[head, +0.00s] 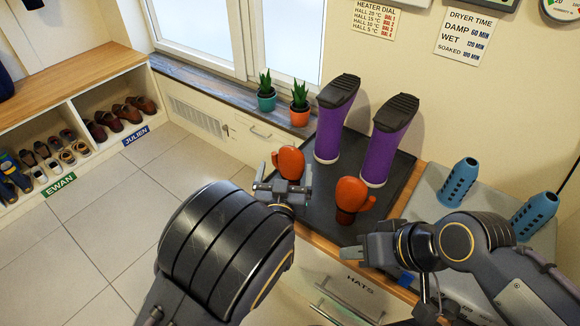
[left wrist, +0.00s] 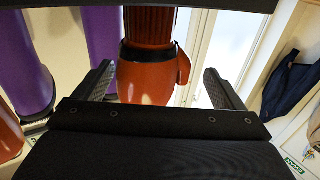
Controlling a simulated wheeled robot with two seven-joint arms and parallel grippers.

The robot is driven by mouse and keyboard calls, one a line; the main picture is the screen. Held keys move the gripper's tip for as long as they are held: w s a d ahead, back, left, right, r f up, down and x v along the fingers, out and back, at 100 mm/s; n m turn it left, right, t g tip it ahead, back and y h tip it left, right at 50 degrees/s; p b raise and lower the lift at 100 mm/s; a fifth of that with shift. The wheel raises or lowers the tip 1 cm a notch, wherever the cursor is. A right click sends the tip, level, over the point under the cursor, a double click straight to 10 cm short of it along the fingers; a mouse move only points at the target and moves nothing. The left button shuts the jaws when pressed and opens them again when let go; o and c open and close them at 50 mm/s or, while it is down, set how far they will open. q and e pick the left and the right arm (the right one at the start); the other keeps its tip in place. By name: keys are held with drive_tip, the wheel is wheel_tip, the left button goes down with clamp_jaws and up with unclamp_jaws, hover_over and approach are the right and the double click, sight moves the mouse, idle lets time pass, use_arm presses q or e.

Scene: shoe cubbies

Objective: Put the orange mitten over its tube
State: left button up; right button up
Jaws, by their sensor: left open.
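Two orange mittens stand upright on a dark tray (head: 325,222) in the head view. The left mitten (head: 289,163) is just behind my left gripper (head: 284,188); the right mitten (head: 352,194) is to its right. My left gripper is open. In the left wrist view, a mitten (left wrist: 147,82) with a ribbed cuff shows between the fingers (left wrist: 158,85), with a gap on each side. Two blue perforated tubes (head: 458,182) (head: 535,215) stand on a grey surface at the right. My right gripper (head: 352,250) is before the right mitten; its jaw opening is unclear.
Two purple boots (head: 335,125) (head: 388,145) stand soles up behind the mittens. Potted plants (head: 300,112) (head: 266,100) sit on the sill at the back. A drawer labelled HATS (head: 350,285) is below the tray. Open tiled floor lies to the left.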

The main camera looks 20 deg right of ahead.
use_arm(q)
drive_tip(key=shift+x, duration=0.85)
drive_tip(key=shift+c, duration=0.4)
drive_tip(key=shift+s, duration=0.1)
drive_tip(key=c, duration=0.8)
